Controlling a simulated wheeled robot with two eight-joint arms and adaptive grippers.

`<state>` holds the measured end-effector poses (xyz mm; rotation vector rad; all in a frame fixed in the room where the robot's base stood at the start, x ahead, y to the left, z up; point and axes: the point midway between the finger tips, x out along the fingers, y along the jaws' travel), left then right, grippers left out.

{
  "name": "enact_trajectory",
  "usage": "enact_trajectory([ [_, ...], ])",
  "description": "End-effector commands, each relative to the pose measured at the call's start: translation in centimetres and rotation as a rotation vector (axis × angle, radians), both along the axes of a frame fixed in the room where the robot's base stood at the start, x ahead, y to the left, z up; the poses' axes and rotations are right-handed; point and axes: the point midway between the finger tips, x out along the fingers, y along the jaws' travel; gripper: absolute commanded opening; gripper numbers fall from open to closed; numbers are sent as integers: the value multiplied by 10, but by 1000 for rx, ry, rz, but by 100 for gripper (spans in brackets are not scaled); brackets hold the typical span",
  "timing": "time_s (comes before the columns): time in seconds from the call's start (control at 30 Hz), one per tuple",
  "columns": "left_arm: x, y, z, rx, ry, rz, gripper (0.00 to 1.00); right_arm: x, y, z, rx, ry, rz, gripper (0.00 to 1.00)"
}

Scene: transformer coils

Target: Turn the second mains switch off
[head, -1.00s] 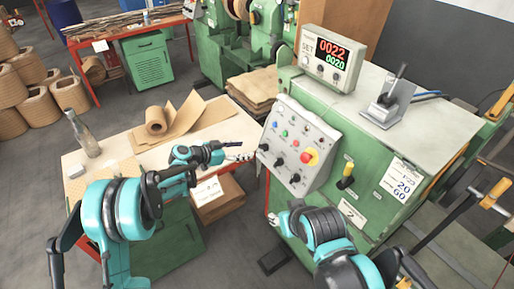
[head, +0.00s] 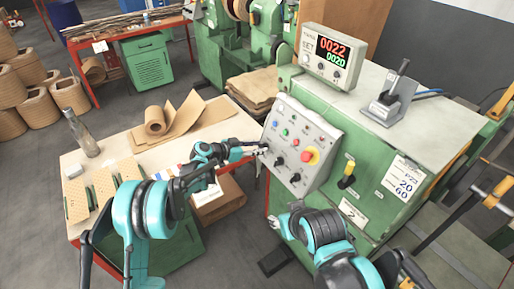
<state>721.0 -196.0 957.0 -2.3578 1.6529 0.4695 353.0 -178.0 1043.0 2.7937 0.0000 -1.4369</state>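The grey control panel (head: 301,143) is on the near face of the green machine. A yellow-and-black switch handle (head: 347,175) is on the green face right of the panel. No label readable here tells which one is the second mains switch. Contact and finger opening are too small to tell.
A table (head: 218,131) at left bears a paper roll (head: 155,122), a bottle (head: 82,135) and slotted boards. A counter display (head: 331,55) and a lever device (head: 393,96) stand on the machine top. The floor in front is partly clear.

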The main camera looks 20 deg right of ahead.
Motion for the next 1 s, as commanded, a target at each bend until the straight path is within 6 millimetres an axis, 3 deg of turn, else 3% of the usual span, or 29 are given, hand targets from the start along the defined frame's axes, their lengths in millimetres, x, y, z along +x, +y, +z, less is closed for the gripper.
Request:
enact_trajectory([
  [0.07,0,0,0,0,0,0,7,0,0,0,0,0,0,45],
  [0.47,0,0,0,-15,43,19,7,0,0,-2,0,0,0,45],
  [1.0,2,1,-2,-151,417,179,7,0,0,-15,0,0,0,45],
])
